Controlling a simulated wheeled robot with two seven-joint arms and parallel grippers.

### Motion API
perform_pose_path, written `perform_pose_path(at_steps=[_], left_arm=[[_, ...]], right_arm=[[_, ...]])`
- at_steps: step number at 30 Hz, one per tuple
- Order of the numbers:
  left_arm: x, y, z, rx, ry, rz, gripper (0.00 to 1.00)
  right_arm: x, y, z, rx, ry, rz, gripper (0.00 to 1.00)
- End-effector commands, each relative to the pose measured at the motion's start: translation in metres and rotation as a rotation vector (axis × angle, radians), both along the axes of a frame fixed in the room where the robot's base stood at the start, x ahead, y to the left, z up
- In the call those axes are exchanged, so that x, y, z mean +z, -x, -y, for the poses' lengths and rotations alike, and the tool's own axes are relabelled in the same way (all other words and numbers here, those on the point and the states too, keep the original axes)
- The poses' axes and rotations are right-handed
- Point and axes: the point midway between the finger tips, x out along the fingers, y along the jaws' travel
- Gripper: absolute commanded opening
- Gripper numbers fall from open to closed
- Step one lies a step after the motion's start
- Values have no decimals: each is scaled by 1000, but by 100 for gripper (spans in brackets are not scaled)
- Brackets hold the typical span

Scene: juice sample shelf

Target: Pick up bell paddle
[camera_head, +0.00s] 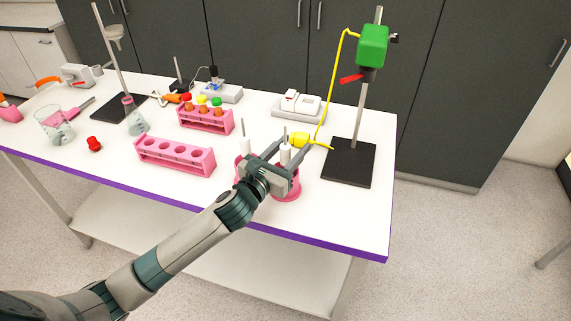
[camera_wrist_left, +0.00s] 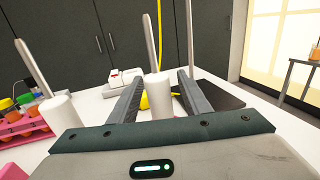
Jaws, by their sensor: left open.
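My left gripper (camera_head: 291,145) is open over the front right of the table. A white cylinder with a thin metal rod (camera_head: 285,155) stands upright between its fingers. In the left wrist view this cylinder (camera_wrist_left: 158,93) shows between the two open fingers (camera_wrist_left: 162,84), with its rod rising above. A second white cylinder with a rod (camera_head: 245,146) stands just left of the gripper; it also shows at the left of the wrist view (camera_wrist_left: 56,112). I cannot tell from shape which rodded piece is the bell paddle. A pink round holder (camera_head: 289,194) below is partly hidden by my gripper.
A black-based stand (camera_head: 349,166) with a green motor head (camera_head: 372,46) and yellow tube rises right of the gripper. A yellow piece (camera_head: 299,139) lies just behind it. Pink racks (camera_head: 176,165) stand left. The front right table corner (camera_head: 360,220) is clear.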

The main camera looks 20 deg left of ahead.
Motion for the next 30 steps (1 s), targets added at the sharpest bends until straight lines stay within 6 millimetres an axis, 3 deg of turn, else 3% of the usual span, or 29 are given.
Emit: perform_pose_path(at_steps=[4, 18, 24, 30], left_arm=[[0, -9, 2, 1, 0, -1, 44], [-1, -9, 2, 0, 0, -1, 44], [-1, -9, 2, 0, 0, -1, 0], [0, -9, 2, 0, 0, 0, 0]], right_arm=[[4, 0, 0, 0, 0, 0, 31], [3, 0, 1, 1, 0, 0, 31], [3, 0, 2, 1, 1, -1, 31], [3, 0, 2, 1, 2, -1, 31]])
